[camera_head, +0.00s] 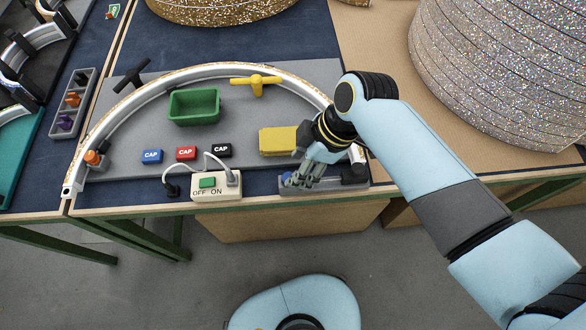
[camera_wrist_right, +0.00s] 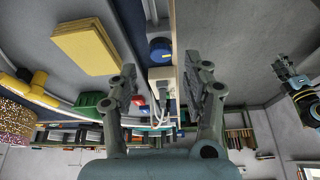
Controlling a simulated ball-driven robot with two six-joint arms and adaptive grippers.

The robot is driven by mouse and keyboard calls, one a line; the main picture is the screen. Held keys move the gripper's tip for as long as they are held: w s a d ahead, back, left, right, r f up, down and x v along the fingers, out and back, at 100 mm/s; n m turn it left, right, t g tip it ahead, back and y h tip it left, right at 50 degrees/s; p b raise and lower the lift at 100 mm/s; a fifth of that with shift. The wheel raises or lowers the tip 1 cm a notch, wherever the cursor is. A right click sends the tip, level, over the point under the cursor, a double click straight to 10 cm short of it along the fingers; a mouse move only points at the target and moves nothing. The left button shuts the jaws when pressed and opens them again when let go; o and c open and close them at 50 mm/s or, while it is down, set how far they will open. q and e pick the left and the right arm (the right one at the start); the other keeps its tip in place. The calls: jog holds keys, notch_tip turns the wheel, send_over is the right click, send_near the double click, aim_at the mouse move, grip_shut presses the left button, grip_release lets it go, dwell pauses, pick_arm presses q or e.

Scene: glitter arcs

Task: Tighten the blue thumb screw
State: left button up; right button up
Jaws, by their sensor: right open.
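A blue knob-like piece, apparently the blue thumb screw (camera_wrist_right: 160,48), shows in the right wrist view, above the gap between my fingertips. In the head view a bit of blue (camera_head: 287,177) shows beside the fingers, at the small grey tray (camera_head: 325,187) on the table's front edge. My right gripper (camera_head: 302,180) is over this tray, fingers pointing down and left. In the wrist view its two fingers (camera_wrist_right: 158,80) stand apart with nothing between them. I cannot tell whether they touch the knob. My left gripper is not in view.
A yellow block (camera_head: 278,141) lies close behind the gripper. A switch box (camera_head: 216,187) with cords stands left of it. A silver arc (camera_head: 180,80) curves around a green bin (camera_head: 194,118), a yellow T-handle (camera_head: 256,83) and blue, red and black caps (camera_head: 186,153). An orange screw (camera_head: 92,157) is at its left end.

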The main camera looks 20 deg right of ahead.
jog(key=shift+x, duration=1.95)
jog(key=shift+a, duration=0.1)
grip_shut()
jog(key=shift+s+r+m+p, duration=0.1)
jog(key=shift+r+m+p, duration=0.05)
jog(key=shift+m+p, duration=0.4)
grip_release()
